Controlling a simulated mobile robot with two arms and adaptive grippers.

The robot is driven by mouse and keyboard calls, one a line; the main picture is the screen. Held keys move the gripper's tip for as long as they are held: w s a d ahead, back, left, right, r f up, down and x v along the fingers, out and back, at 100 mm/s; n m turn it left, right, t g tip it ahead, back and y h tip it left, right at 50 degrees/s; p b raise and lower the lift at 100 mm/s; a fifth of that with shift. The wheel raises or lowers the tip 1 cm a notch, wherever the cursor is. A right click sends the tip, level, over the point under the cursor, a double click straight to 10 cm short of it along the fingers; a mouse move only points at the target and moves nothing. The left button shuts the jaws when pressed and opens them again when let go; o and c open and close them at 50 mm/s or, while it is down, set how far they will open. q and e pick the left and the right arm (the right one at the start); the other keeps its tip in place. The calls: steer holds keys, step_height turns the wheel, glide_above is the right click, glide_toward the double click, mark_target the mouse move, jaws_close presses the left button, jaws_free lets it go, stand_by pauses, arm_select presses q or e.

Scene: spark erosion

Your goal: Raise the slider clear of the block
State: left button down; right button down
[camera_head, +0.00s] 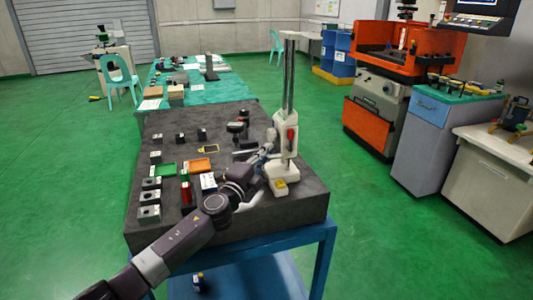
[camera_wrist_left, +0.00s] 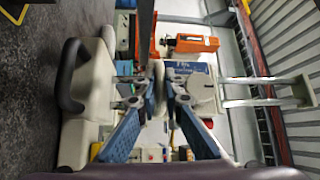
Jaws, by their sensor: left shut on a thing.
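A white height gauge with two upright metal columns stands at the right of the dark granite plate (camera_head: 225,222). Its slider (camera_head: 285,141) is a white body around the columns with a red part on its front. In the left wrist view the white slider body (camera_wrist_left: 203,97) shows behind the fingers, with the columns at the right. My left gripper (camera_head: 268,153) is at the slider's left side; in the left wrist view its blue fingers (camera_wrist_left: 160,92) are closed on a pale part of it. The grip hides the exact contact. I cannot tell which block lies under the slider. My right gripper is out of view.
Several small dark blocks and grey cubes, a green tray (camera_head: 166,170) and an orange tray (camera_head: 200,164) lie on the plate left of the gauge. The gauge's white base (camera_head: 283,173) stands near the right edge.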

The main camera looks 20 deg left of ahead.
arm_select(q)
steer(key=shift+r+p, duration=0.3)
step_height(320, 180, up, 6)
steer(key=p, duration=0.5)
steer(key=shift+r, duration=0.15)
steer(key=c, duration=2.3)
jaws_free()
steer(key=shift+c, duration=0.2)
steer(key=v, duration=1.2)
